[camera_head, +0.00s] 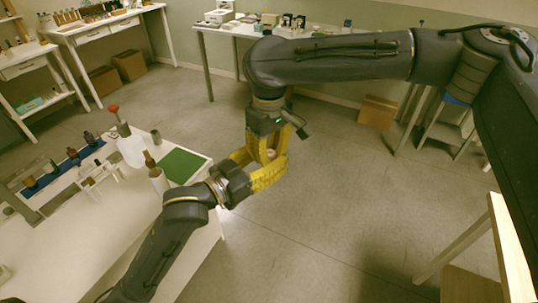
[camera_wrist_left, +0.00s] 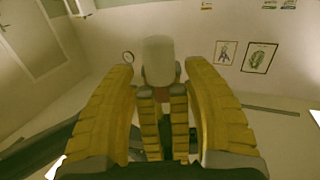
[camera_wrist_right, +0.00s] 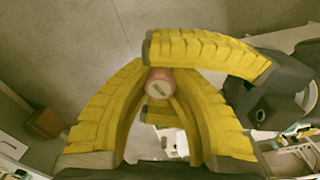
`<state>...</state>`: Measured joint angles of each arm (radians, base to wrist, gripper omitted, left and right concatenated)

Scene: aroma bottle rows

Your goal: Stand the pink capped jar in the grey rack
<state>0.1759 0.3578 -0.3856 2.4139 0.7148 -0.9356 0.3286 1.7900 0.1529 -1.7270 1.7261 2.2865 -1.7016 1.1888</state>
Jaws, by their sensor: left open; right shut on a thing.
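The jar (camera_wrist_right: 158,84) shows its round pinkish cap end in the right wrist view, between my right fingertips. In the left wrist view the jar (camera_wrist_left: 158,62) is a pale, blurred cylinder. In the head view little of the jar (camera_head: 271,153) shows among the yellow fingers. My right gripper (camera_head: 266,150) is shut on the jar, in the air beyond the table edge. My left gripper (camera_head: 262,168) is open; its fingers lie on either side of the jar. Contact with it is unclear.
The white table (camera_head: 95,240) carries a green mat (camera_head: 182,165), a white bottle with a red top (camera_head: 130,148), a brown bottle (camera_head: 150,160) and several dark bottles on a blue strip (camera_head: 68,164). Open floor lies beneath the grippers. Other benches stand farther back.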

